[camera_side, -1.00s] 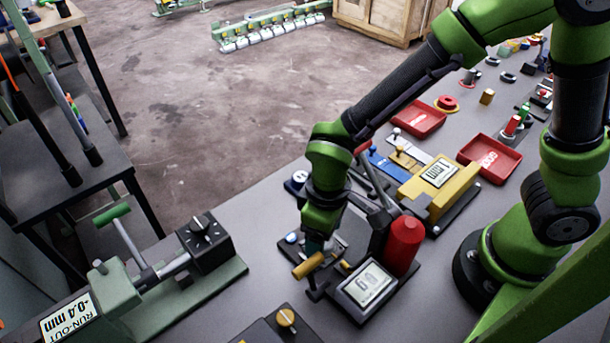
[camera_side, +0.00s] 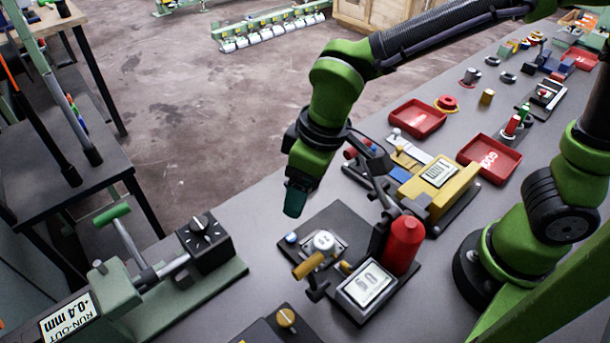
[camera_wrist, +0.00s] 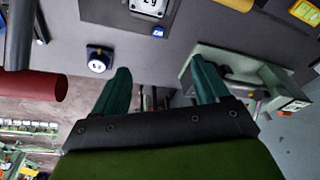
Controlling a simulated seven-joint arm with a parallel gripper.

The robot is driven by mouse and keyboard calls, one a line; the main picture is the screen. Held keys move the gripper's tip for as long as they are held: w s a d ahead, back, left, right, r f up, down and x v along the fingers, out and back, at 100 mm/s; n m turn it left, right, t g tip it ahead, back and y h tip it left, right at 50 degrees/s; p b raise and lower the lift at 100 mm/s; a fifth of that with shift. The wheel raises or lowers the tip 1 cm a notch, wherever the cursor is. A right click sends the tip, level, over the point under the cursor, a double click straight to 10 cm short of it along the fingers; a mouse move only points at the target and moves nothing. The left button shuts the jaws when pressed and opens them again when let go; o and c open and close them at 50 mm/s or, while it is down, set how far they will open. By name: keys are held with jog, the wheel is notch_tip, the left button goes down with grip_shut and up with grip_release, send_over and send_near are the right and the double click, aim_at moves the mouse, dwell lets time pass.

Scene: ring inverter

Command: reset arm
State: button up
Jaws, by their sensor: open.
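My gripper (camera_side: 295,208) hangs in the air above the back left edge of the black base plate (camera_side: 338,222). It is tilted, empty, and apart from everything below. In the wrist view its two green fingers (camera_wrist: 162,82) are spread wide with nothing between them. On the base plate stand a silver round part (camera_side: 323,242) with a number on top, a brass-coloured cylinder (camera_side: 308,265), a red cylinder (camera_side: 404,245) and a display (camera_side: 368,285). The silver part also shows at the top of the wrist view (camera_wrist: 152,5).
A green run-out rig (camera_side: 150,290) stands at the left. A yellow gauge (camera_side: 440,190) and two red trays (camera_side: 490,158) lie to the right. A small dark block with a white dial (camera_wrist: 97,64) shows in the wrist view. The air around my gripper is clear.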

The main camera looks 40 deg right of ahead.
jog(key=d+r+m+t+y, duration=0.1)
jog(key=d+r+m+t, duration=0.15)
jog(key=d+r, duration=0.5)
jog(key=s+d+r+m+t, duration=0.2)
jog(key=s+d+m, duration=0.4)
jog(key=d, duration=0.5)
jog(key=shift+d+m+t, duration=0.15)
jog(key=shift+m+t, duration=0.2)
jog(key=shift+m, duration=0.2)
jog(key=shift+r, duration=0.1)
